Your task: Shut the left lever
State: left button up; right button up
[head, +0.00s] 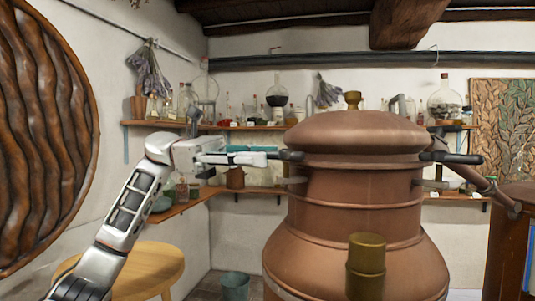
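The copper alembic (362,190) stands right of centre in the head view, with its domed lid (358,132) on top. The left lever (291,155) is a dark handle sticking out to the left just below the lid rim. A small lug (294,181) lies below it on the body, with a visible gap between them. My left gripper (262,158) comes in from the left, level with the lever, its fingertips close to the lever's outer end. I cannot tell whether they touch or how far the fingers are apart. My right gripper is not in view.
The right lever (458,157) and a copper pipe (478,182) are on the alembic's right side. A brass cylinder (366,268) is at its front. A wooden stool (150,268) and a bucket (235,286) stand lower left. Shelves with glassware line the walls.

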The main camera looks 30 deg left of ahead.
pick_arm(q)
jog(key=shift+d, duration=0.85)
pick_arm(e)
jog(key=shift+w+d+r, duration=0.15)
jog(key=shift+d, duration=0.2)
pick_arm(q)
grip_shut()
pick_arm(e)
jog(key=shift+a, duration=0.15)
